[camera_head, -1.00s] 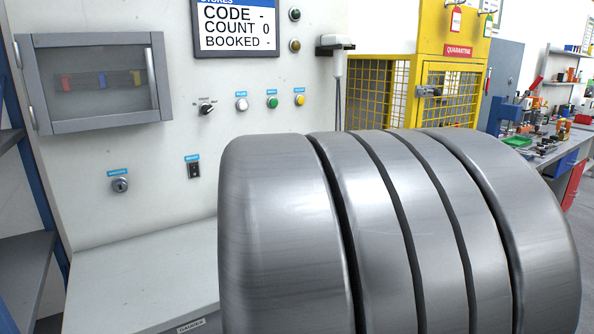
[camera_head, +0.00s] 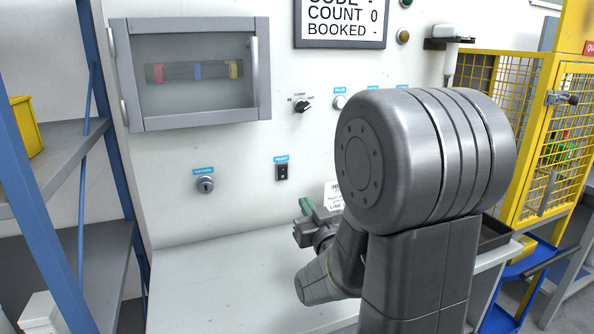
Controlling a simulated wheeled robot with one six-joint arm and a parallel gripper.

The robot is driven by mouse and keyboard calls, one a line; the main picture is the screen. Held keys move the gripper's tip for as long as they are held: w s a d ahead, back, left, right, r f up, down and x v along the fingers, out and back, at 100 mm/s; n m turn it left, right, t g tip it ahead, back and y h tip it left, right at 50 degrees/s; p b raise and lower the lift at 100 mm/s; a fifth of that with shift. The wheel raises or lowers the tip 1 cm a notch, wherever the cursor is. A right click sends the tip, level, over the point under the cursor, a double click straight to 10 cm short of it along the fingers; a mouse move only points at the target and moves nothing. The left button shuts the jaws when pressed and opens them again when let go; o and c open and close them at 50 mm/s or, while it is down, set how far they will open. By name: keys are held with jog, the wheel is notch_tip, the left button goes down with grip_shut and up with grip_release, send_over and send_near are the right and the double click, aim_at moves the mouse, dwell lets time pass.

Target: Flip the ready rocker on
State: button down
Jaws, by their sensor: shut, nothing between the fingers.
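The ready rocker (camera_head: 282,172) is a small black switch under a blue label on the pale panel, left of the middle of the view. Which way it is tipped is too small to tell. My gripper (camera_head: 305,208) is below and to the right of the rocker, apart from it in the picture. Its end shows green and grey, with nothing held. It is shut, and my arm hides part of what lies behind it.
A key switch (camera_head: 205,184) is left of the rocker. A rotary selector (camera_head: 302,105) and a white button (camera_head: 340,102) sit above. A glazed box (camera_head: 192,72) is at upper left. A pale worktop (camera_head: 215,285) lies below. A yellow cage (camera_head: 515,85) stands right.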

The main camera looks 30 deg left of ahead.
jog(key=shift+a+r, duration=0.2)
jog(key=shift+s, duration=0.1)
jog(key=p, duration=0.3)
send_near(283, 168)
jog(key=x, duration=0.6)
jog(key=shift+w+a, duration=0.2)
jog(key=shift+a, duration=0.15)
jog(key=shift+r, duration=0.1)
